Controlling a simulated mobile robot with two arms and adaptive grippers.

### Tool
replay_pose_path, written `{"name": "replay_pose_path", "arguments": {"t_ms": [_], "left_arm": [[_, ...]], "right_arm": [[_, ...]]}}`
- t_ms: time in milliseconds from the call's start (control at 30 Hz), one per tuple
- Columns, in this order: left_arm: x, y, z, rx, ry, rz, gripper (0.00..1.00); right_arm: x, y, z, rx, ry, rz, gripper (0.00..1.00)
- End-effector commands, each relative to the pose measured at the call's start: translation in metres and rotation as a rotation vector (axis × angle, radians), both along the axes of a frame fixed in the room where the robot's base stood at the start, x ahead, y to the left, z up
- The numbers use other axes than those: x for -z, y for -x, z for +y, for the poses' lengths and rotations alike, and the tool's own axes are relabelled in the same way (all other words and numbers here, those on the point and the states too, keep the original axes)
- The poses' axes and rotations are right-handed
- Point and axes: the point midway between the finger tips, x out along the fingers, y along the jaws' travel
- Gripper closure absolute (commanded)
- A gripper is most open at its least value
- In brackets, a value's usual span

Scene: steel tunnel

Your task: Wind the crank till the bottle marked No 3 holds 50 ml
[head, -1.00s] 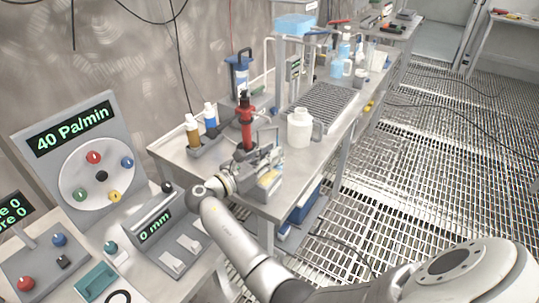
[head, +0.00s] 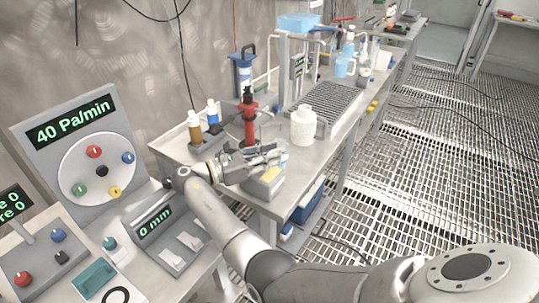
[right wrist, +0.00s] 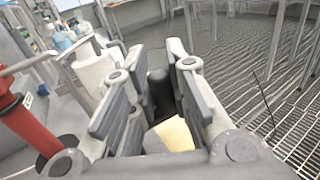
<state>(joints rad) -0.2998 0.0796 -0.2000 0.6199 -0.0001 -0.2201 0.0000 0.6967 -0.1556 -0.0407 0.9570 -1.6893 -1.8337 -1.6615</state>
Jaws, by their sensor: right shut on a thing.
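My right gripper (head: 272,155) is over the near bench, just in front of a red upright pump-like column (head: 249,128). In the right wrist view its fingers (right wrist: 150,92) are shut on a dark rounded handle (right wrist: 161,92), which looks like the crank's grip. The rest of the crank is hidden by the fingers. A white bottle (head: 303,128) stands upright right of the gripper. A brown bottle (head: 195,130) and a blue bottle (head: 213,116) stand in a grey holder to the left. I cannot read a No 3 mark or a fill level. My left gripper is not in view.
A grey box with a yellowish top (head: 266,182) sits below the gripper. A dial panel (head: 75,150) reads 40 Pa/min, and a small console (head: 170,236) reads 0 mm. A grey rack (head: 335,100) lies behind the white bottle. Grated floor is open at right.

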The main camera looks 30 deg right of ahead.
Motion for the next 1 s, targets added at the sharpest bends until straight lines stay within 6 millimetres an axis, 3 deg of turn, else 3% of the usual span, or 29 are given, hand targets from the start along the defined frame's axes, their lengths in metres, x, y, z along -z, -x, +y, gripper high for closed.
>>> {"name": "replay_pose_path", "arguments": {"t_ms": [67, 100, 267, 667, 1000], "left_arm": [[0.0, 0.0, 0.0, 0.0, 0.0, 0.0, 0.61], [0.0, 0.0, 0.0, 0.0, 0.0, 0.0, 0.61], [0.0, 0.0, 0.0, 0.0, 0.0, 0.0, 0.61], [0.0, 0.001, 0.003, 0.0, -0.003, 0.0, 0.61], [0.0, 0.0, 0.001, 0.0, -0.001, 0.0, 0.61]], "right_arm": [[0.0, 0.0, 0.0, 0.0, -0.002, -0.001, 1.0], [0.0, 0.0, 0.0, 0.0, -0.002, -0.001, 0.81], [0.0, 0.0, 0.0, 0.0, -0.001, 0.0, 0.61], [-0.008, 0.0, 0.0, -0.001, 0.0, -0.002, 0.61], [-0.07, 0.0, 0.0, -0.001, -0.001, -0.005, 0.61]]}}
